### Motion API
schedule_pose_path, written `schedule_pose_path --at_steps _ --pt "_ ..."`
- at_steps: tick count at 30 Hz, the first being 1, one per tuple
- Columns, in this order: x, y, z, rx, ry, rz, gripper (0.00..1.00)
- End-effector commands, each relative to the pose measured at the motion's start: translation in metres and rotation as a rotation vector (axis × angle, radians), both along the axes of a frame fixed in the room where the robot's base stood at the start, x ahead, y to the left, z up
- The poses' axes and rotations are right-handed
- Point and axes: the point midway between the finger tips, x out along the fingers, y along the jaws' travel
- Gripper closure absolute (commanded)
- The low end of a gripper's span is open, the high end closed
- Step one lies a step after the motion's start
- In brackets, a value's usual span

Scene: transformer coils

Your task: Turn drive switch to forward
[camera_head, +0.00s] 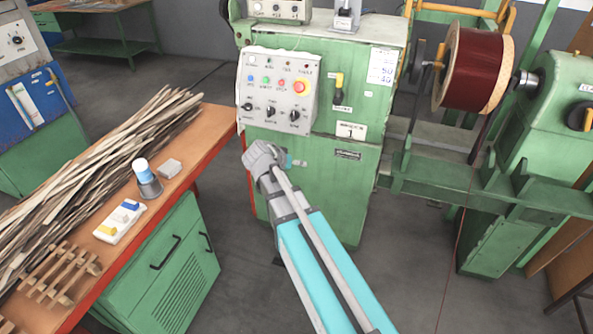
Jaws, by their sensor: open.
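The control panel (279,88) is a light grey box on the front of a green machine cabinet. Three black rotary switches sit along its lower edge: left (248,107), middle (271,111) and right (294,116). Their labels are too small to read, so I cannot tell which is the drive switch or its exact setting. My turquoise and grey arm reaches up from the bottom, and its grey joint shows below the panel, apart from the switches in the picture. I cannot make out my gripper or its fingers.
A red emergency button (301,87) and coloured push buttons sit above the switches. A yellow-handled lever (339,86) is right of the panel. A workbench (178,187) with wood strips (110,150) stands left. A dark red coil (473,68) is at right. Floor between is clear.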

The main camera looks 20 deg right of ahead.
Motion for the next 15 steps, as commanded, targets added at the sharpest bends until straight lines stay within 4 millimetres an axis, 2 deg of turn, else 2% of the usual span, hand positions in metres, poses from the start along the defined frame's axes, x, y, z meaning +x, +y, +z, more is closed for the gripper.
schedule_pose_path --at_steps 6,15 --pt "-0.026 -0.001 -0.002 0.063 0.115 0.026 0.06" --pt "-0.041 0.000 -0.006 0.108 0.189 0.052 0.06"
